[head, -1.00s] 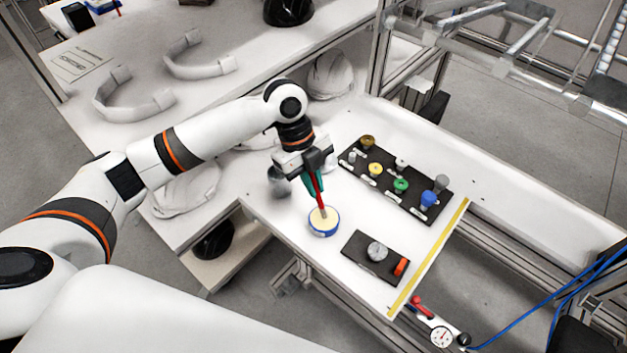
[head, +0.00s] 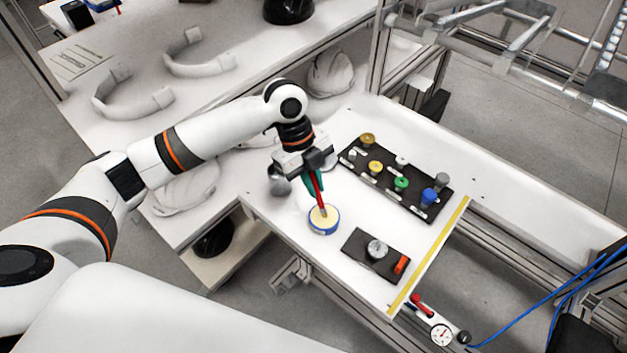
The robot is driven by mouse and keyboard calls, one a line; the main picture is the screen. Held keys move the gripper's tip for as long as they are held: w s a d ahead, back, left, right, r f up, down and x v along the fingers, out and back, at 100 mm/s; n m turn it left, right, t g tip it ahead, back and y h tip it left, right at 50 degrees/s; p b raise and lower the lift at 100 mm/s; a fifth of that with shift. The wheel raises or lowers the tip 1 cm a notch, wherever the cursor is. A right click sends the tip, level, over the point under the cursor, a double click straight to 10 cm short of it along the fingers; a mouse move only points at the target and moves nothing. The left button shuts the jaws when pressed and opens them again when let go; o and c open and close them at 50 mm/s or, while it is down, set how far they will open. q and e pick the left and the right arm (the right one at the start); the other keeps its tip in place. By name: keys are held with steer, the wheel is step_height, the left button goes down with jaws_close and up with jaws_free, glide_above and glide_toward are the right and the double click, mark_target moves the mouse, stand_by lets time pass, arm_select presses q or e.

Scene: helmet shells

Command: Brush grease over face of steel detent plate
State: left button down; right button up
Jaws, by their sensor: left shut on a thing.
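My left gripper (head: 312,181) is shut on a red-handled brush (head: 319,197), which points down. The brush's tip is at the pale grease in a round tin with a blue rim (head: 324,229); I cannot tell how deep it sits. A dark flat block (head: 362,265) lies to the right of the tin, with a round grey steel part (head: 377,249), which looks like the detent plate, and an orange-red piece (head: 402,264) on it. The brush is apart from this steel part. My right gripper does not show.
A black tray (head: 415,208) with several coloured knobs and small parts stands behind the block. A yellow strip (head: 430,255) marks the table's right edge. White helmet shells (head: 331,75) lie at the back and left. A red-handled gauge (head: 441,334) is below the edge.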

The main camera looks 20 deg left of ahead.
arm_select(q)
steer(key=shift+s+f+p, duration=0.1)
steer(key=shift+f+p, duration=0.05)
steer(key=shift+p, duration=0.15)
stand_by(1.2)
step_height(320, 180, up, 7)
steer(key=p, duration=0.7)
stand_by(0.4)
stand_by(0.5)
